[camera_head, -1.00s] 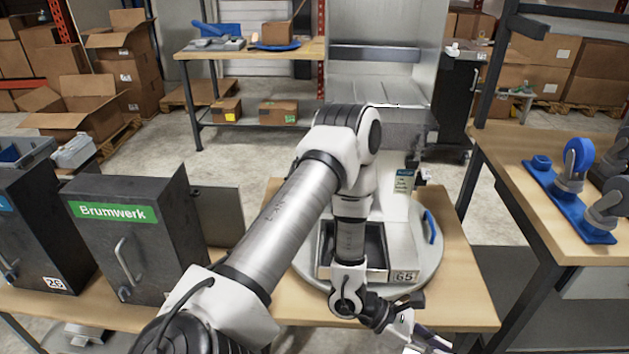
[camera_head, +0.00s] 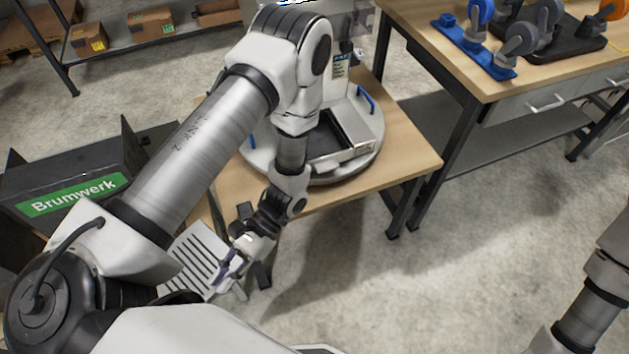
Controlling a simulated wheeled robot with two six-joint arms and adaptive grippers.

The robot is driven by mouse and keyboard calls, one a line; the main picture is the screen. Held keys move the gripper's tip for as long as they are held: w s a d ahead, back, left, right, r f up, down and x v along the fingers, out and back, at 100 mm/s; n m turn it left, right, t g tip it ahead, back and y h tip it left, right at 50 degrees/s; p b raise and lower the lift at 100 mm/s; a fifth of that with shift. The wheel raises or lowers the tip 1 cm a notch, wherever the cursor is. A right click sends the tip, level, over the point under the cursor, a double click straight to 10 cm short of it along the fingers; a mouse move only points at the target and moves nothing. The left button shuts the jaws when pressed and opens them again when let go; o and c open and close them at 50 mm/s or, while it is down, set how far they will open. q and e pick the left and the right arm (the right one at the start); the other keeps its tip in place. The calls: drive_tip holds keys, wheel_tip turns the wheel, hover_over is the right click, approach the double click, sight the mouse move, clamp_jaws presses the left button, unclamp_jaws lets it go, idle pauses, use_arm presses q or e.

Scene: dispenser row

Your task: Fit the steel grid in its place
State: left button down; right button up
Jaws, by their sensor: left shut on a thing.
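The steel grid (camera_head: 196,256), a pale plate with several dark slots, shows at the lower left, partly hidden behind my left arm. My left gripper (camera_head: 236,266) is shut on the grid's right edge and holds it tilted, in front of the wooden table. The dispenser (camera_head: 352,105) stands on a round grey base on that table. At its front is a dark, open tray (camera_head: 349,153) with a pale front wall. My left arm covers part of the dispenser and base. My right arm shows at the right edge; its gripper is out of view.
A black box labelled Brumwerk (camera_head: 72,190) stands left of the dispenser table (camera_head: 405,158). A second wooden table (camera_head: 465,75) at the upper right carries blue and grey caster parts. The concrete floor between the tables and in front is clear.

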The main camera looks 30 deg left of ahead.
sight(219, 257)
use_arm(q)
drive_tip(key=w+a+m+y, duration=0.1)
drive_tip(key=w+a+m+t+y+p, duration=0.1)
drive_tip(key=a+m+y, duration=0.1)
drive_tip(key=w+a+m+t+y, duration=0.1)
drive_tip(key=w+a+m+y, duration=0.1)
drive_tip(key=shift+a, duration=0.1)
drive_tip(key=w+a+f+m+t+y+p, duration=0.25)
drive_tip(key=w+m+t+y, duration=0.25)
drive_tip(key=w+m+t, duration=0.45)
drive_tip(key=w+d+f+m+t+h+p, duration=0.25)
drive_tip(key=w+d+m+t, duration=0.8)
drive_tip(key=w, duration=0.65)
drive_tip(key=shift+n+h, duration=0.25)
drive_tip(key=shift+n, duration=0.55)
drive_tip(key=w+a+b, duration=1.1)
drive_tip(key=b, duration=0.9)
drive_tip(key=shift+w+a+r, duration=0.1)
drive_tip(key=shift+a+r, duration=0.05)
drive_tip(key=shift+a, duration=0.05)
drive_tip(key=shift+w+a, duration=0.85)
drive_tip(key=shift+a, duration=0.1)
drive_tip(key=shift+s+d, duration=0.1)
drive_tip(key=shift+d, duration=0.05)
